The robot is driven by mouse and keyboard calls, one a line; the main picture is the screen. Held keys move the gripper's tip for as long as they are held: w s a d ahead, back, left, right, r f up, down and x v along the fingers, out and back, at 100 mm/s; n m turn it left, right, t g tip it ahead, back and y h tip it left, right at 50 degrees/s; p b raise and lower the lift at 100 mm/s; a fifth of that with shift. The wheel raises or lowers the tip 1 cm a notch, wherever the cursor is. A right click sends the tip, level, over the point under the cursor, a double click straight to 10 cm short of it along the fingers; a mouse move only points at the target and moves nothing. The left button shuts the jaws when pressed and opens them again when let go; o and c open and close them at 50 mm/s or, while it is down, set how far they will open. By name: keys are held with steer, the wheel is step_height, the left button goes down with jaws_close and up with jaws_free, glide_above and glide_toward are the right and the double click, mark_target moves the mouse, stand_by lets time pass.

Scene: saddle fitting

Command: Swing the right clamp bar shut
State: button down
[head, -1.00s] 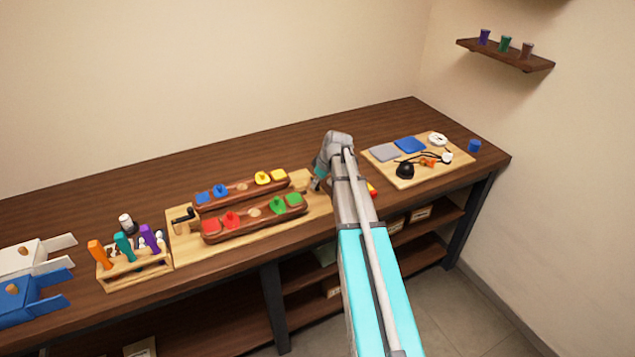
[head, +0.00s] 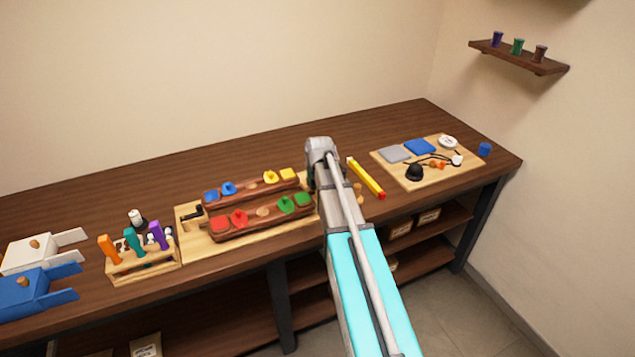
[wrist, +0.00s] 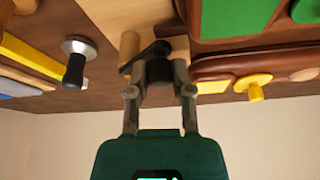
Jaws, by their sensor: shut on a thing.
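My gripper (wrist: 160,72) is at the right end of the wooden fixture board (head: 200,252). In the wrist view its fingers are closed around the black right clamp bar (wrist: 152,52). Pale wooden cylinders show on both sides of the bar. In the head view my arm hides the right clamp and my fingertips. Two brown saddle bars, the front one (head: 250,228) and the back one (head: 245,190), lie side by side on the board with coloured pads on top. The black left clamp bar (head: 190,213) shows at the board's left end.
A tool rack (head: 145,265) and blue and white clamp-like things (head: 35,290) stand at the left. The table's back strip is clear.

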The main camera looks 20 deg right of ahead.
steer(key=w+m, duration=0.1)
steer(key=m, duration=0.1)
steer(key=w+a+m+h, duration=0.1)
steer(key=m, duration=0.1)
steer(key=shift+g, duration=0.3)
steer(key=shift+w+m+g+h, duration=0.2)
steer(key=shift+w+m+h, duration=0.15)
steer(key=shift+m, duration=0.4)
steer(key=shift+w+m+g+h, duration=0.2)
steer(key=shift+w+m+h, duration=0.15)
steer(key=shift+m, duration=0.4)
steer(key=c, duration=0.5)
jaws_free()
steer(key=shift+s, duration=0.2)
